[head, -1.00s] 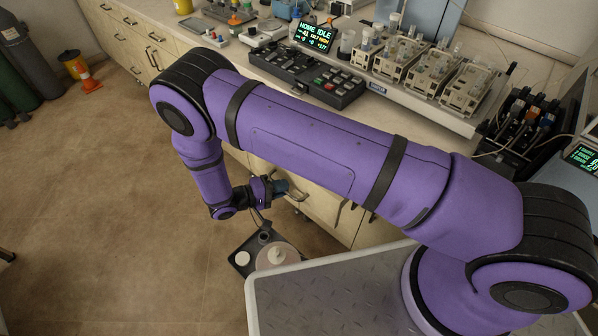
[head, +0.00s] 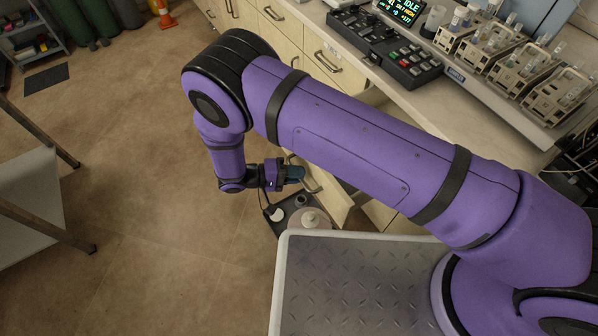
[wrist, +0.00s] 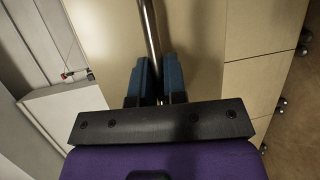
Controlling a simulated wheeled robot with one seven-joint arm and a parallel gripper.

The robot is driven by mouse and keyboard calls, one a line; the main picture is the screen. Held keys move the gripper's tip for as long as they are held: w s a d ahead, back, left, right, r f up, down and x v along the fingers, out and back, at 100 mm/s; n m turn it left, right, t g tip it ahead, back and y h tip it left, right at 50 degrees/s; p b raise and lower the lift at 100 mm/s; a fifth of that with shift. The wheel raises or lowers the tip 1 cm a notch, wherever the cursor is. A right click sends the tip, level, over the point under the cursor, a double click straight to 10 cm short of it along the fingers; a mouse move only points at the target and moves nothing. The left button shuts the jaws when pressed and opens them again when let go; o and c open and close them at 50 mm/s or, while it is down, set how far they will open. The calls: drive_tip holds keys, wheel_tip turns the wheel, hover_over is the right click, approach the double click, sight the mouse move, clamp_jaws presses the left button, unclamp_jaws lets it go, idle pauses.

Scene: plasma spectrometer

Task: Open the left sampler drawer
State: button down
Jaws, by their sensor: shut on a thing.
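My gripper (head: 296,174) is low in front of the bench in the head view. In the wrist view its two blue fingers (wrist: 159,82) are shut on a metal bar handle (wrist: 149,35), one finger on each side. The handle is on a cream drawer front (wrist: 200,40), which fills the middle of that view. In the head view part of this front (head: 333,203) shows below my arm and seems to stand out from the cabinet. My arm hides much of the drawer and its opening, so how far out it is cannot be told.
Other closed drawers (head: 325,60) with bar handles line the bench. A black control panel (head: 385,45) and sampler racks (head: 510,70) stand on the worktop. A grey shelf table (head: 25,195) stands at the left. The floor (head: 150,220) between is clear.

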drive_tip(key=c, duration=1.2)
unclamp_jaws()
drive_tip(key=v, duration=1)
drive_tip(key=shift+a, duration=0.4)
drive_tip(key=shift+s+r, duration=0.1)
